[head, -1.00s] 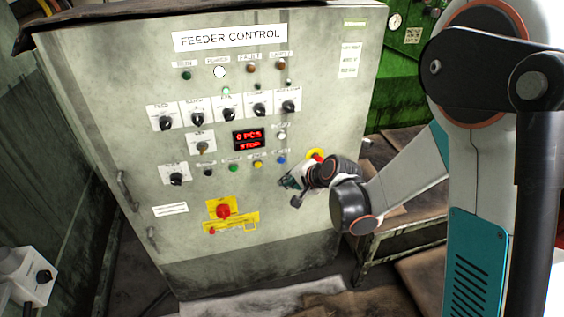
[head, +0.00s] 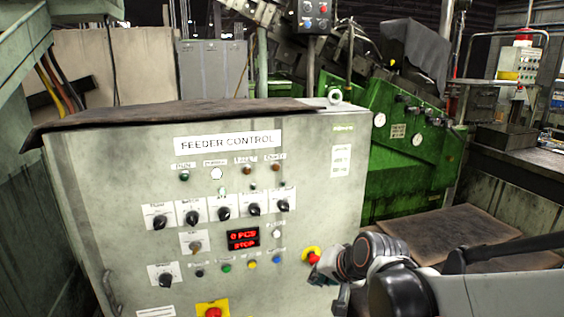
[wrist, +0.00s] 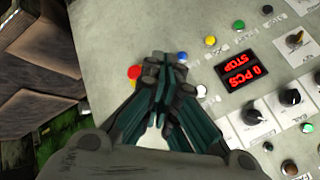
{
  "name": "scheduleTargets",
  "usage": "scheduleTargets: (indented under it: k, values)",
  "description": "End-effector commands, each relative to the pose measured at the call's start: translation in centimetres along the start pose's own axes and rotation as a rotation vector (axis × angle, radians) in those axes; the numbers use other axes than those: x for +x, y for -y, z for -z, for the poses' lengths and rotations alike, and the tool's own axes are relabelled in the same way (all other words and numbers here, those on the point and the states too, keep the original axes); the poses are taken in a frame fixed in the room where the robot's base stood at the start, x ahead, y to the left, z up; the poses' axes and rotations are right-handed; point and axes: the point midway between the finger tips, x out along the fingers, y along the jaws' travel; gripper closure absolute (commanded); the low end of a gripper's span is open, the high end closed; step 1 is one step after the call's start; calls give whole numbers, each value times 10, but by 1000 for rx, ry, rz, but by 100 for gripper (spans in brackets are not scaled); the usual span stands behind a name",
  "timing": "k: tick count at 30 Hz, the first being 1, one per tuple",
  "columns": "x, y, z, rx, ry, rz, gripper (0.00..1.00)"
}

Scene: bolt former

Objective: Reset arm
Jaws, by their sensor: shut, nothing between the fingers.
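My gripper (head: 328,284) is at the lower right of the feeder control cabinet in the head view, beside the red emergency button with a yellow collar (head: 312,256). In the wrist view my gripper (wrist: 163,62) is shut with its fingertips together and nothing between them. The fingers point toward the panel. The red button (wrist: 134,72) shows just left of the fingertips; I cannot tell if they touch the panel. The red display (head: 243,238) reads 0 PCS and STOP; it also shows in the wrist view (wrist: 244,68).
The grey cabinet (head: 100,200) carries several knobs, buttons and lamps. A dark cloth (head: 150,113) lies on its top. A green machine (head: 405,170) stands behind to the right. Brown boards (head: 440,235) lie on a low surface at right. Open space shows left of the gripper in the wrist view.

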Motion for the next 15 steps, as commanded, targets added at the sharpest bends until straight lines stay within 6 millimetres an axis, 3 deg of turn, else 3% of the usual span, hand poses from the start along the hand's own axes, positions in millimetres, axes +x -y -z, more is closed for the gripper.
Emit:
scheduleTargets:
  k: [3, 15]
  values:
    - [-36, -13, -6, -70, -13, -43, 100]
    - [-132, -65, -42, -314, -30, -193, 100]
